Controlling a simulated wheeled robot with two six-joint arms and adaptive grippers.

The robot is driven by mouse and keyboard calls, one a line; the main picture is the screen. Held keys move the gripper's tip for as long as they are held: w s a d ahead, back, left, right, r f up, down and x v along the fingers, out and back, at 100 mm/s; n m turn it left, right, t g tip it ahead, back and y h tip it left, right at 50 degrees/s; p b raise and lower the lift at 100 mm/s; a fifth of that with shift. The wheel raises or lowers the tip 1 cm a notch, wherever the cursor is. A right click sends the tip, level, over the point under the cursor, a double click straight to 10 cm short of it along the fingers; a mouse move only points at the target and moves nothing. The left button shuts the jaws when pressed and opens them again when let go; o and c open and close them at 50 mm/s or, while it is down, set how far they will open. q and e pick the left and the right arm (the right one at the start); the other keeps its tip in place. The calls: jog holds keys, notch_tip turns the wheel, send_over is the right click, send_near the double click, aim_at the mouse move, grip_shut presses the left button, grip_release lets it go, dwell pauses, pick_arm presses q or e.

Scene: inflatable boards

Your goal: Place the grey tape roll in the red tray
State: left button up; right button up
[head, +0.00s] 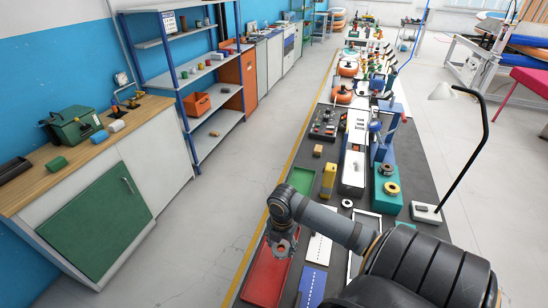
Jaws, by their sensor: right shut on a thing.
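The red tray (264,281) lies at the near left end of the dark workbench strip, low in the head view. My right arm reaches in from the lower right. My right gripper (281,248) points down over the far part of the red tray. It is shut on a small grey thing at its fingertips, which looks like the grey tape roll, though it is small and partly hidden by the fingers. I cannot tell whether it touches the tray floor. My left gripper is not in view.
A green tray (300,179) lies beyond the red one, with a yellow block (328,180) beside it. A blue panel (311,287) lies right of the red tray. Floor at left is clear.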

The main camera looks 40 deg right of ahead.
aim_at(274, 249)
jog(key=shift+w+a+f, duration=0.3)
jog(key=shift+a+f, duration=0.2)
jog(key=shift+f, duration=0.25)
jog(key=shift+w+a+f, duration=0.3)
jog(key=shift+a+f, duration=0.2)
jog(key=shift+f, duration=0.2)
notch_tip(274, 249, down, 2)
jog(key=shift+a+f+p, duration=0.1)
jog(key=shift+p, duration=0.4)
jog(key=shift+f, duration=0.45)
jog(key=o, duration=0.9)
